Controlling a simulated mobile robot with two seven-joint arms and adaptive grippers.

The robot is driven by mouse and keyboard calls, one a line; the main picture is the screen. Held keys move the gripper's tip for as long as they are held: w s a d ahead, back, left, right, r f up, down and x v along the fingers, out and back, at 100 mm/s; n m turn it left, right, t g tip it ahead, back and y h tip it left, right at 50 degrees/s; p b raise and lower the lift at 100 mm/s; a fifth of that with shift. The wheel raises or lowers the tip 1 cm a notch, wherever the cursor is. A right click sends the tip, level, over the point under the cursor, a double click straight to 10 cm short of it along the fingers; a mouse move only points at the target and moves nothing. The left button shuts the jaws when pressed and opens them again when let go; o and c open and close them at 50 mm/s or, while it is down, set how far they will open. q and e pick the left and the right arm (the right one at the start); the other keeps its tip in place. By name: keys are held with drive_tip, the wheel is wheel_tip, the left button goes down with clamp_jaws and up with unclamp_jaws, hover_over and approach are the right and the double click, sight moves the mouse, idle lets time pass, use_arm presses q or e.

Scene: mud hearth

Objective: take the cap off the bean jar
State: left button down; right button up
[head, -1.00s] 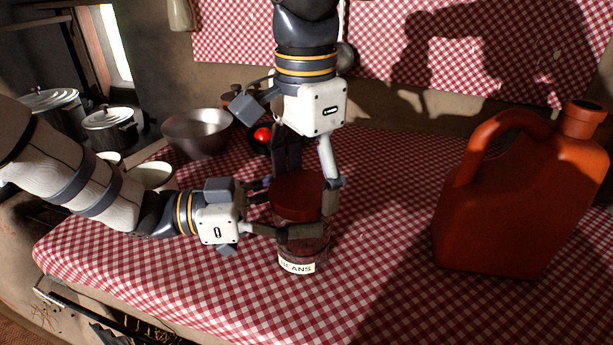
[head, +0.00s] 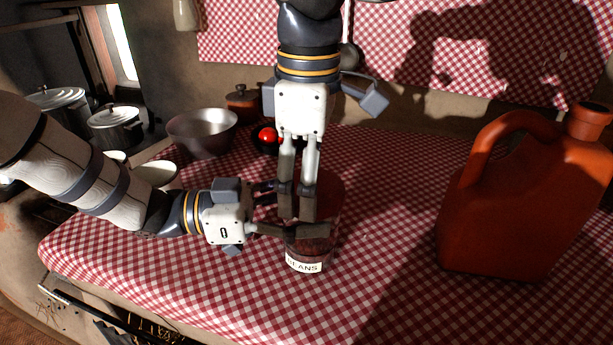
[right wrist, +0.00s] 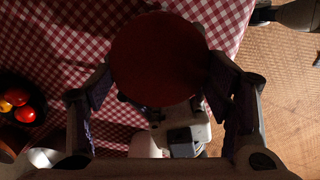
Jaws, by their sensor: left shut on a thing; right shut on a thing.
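The bean jar (head: 304,263) stands upright on the checked cloth, with a white BEANS label low on its front. My left gripper (head: 291,222) comes in from the left and is shut on the jar's body. The dark red cap (head: 328,192) is at the jar's top, partly hidden behind my right fingers. My right gripper (head: 297,204) points down from above and is shut on the cap. In the right wrist view the round cap (right wrist: 158,58) lies between the two fingers. I cannot tell whether there is a gap between cap and jar.
A large orange jug (head: 520,205) stands to the right. A metal bowl (head: 203,132), a dark dish with red fruit (head: 267,135) and a pale bowl (head: 156,173) are behind and left. Lidded pots (head: 115,128) stand far left. The cloth between jar and jug is clear.

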use_arm(q)
drive_tip(key=shift+w+a+r, duration=0.2)
drive_tip(key=shift+w+a, duration=0.05)
drive_tip(key=shift+w, duration=0.1)
use_arm(e)
drive_tip(key=shift+s+d+f, duration=0.1)
drive_tip(key=shift+d+f, duration=0.15)
drive_tip(key=shift+d, duration=0.05)
drive_tip(key=o, duration=1.3)
drive_tip(key=shift+c, duration=0.2)
use_arm(q)
drive_tip(key=shift+s+d, duration=0.1)
use_arm(e)
drive_tip(key=shift+a+r, duration=0.1)
